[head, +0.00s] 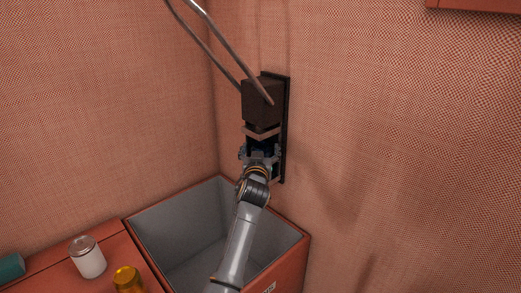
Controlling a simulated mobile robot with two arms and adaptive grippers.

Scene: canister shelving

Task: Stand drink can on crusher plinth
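The can crusher is fixed to the wall, with a dark back plate (284,130), a dark brown block (259,98) and two long metal lever bars (222,39) rising to the upper left. My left gripper (261,150) is in front of the crusher, just below the block. A small dark, bluish patch shows between its fingers; it may be the drink can, but most of it is hidden. I cannot tell whether the fingers are closed on it. The plinth is mostly hidden behind my gripper and wrist. My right gripper is not in view.
An open bin (170,229) with grey inside walls and reddish outside stands below the crusher, under my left arm. On the reddish surface to its left are a white can (88,259), a gold can (128,280) and a teal object (11,268). A reddish edge (475,4) shows at top right.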

